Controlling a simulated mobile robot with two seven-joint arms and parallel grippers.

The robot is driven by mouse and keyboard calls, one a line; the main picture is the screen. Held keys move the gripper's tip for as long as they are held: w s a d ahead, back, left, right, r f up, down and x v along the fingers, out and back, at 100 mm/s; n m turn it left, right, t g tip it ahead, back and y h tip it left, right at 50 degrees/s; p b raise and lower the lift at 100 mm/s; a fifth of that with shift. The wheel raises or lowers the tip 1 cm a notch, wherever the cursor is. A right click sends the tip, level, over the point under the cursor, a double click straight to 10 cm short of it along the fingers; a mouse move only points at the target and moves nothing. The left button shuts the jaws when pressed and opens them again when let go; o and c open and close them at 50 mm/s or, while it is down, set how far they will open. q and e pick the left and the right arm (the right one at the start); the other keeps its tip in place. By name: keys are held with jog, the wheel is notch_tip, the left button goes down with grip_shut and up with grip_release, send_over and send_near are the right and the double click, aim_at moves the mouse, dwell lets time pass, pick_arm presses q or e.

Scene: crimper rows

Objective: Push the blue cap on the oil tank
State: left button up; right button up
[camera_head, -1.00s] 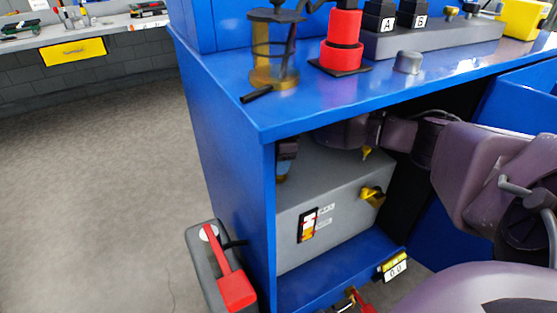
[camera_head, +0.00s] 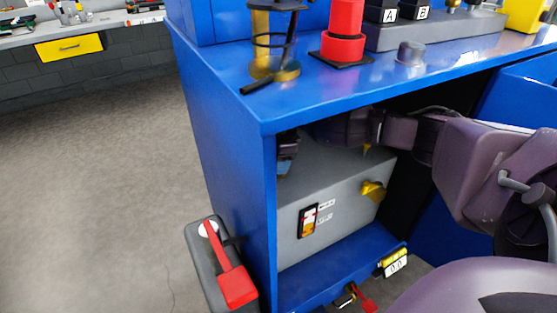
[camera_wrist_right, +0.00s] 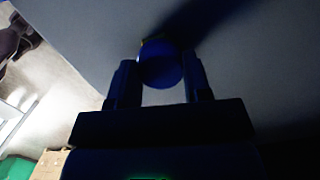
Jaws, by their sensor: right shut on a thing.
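The grey oil tank (camera_head: 340,195) stands inside the blue cabinet, with a sight gauge on its front and a yellow fitting at its right. My right arm reaches into the cabinet over the tank top. The right gripper (camera_head: 286,150) shows dark near the tank's left top edge, partly hidden by the cabinet's post. In the right wrist view the blue cap (camera_wrist_right: 161,65) sits on the tank's surface (camera_wrist_right: 245,70) between the two fingers of the right gripper (camera_wrist_right: 160,80), which are shut on it. My left gripper is not in view.
The blue cabinet top (camera_head: 215,75) lies close above my right arm and carries a red cylinder (camera_head: 343,35) and a grey block with buttons (camera_head: 440,30). A grey unit with a red lever (camera_head: 232,275) stands at the cabinet's left. Open floor lies further left.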

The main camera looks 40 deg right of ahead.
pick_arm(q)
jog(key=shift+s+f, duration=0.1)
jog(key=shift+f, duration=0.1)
pick_arm(e)
jog(key=shift+f, duration=0.35)
jog(key=o, duration=1)
jog(key=shift+c, duration=0.2)
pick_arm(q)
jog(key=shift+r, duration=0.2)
pick_arm(e)
jog(key=r, duration=0.3)
jog(key=shift+d+r+p, duration=0.2)
jog(key=shift+r+p, duration=0.15)
jog(key=shift+p, duration=0.05)
jog(key=r, duration=0.3)
jog(key=shift+s+d+r+p, duration=0.2)
jog(key=shift+r+p, duration=0.15)
jog(key=shift+r, duration=0.2)
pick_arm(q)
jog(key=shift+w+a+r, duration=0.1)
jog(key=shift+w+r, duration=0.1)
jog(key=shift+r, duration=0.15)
pick_arm(e)
jog(key=shift+f, duration=0.1)
